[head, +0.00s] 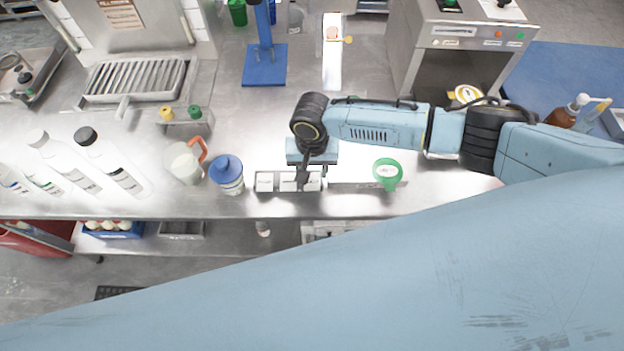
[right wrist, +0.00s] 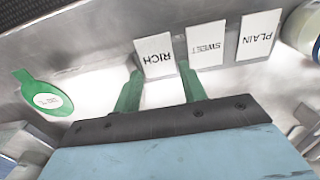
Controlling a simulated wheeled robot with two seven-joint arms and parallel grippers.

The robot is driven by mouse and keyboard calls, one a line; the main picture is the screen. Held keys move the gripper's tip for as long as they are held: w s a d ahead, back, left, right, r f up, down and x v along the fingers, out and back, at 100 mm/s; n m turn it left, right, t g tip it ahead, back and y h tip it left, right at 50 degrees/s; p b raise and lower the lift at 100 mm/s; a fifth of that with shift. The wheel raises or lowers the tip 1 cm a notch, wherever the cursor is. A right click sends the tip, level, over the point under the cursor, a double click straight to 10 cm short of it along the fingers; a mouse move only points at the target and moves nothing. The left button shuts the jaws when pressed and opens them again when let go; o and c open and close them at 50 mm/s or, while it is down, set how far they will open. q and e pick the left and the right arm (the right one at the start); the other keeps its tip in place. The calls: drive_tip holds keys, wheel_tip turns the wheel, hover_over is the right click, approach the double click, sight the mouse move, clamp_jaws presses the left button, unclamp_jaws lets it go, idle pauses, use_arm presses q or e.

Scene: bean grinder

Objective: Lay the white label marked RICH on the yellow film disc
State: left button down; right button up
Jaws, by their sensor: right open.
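The white label marked RICH (right wrist: 155,55) stands at the end of a row of three white labels. In the head view it is the rightmost label (head: 315,181), partly hidden by my right gripper (head: 304,178). In the right wrist view my right gripper (right wrist: 161,70) is open, its green fingertips at either side of the RICH label's lower part. I cannot tell whether they touch it. A yellow-rimmed disc with a pale centre (head: 466,93), seemingly the yellow film disc, lies far right behind my right arm, partly covered. My left gripper is out of view.
Labels SWEET (right wrist: 206,45) and PLAIN (right wrist: 258,36) stand beside RICH. A green disc with a white label (head: 387,171) is to the right. A grey machine (head: 462,45) stands at the back right.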

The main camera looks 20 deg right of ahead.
drive_tip(key=c, duration=0.6)
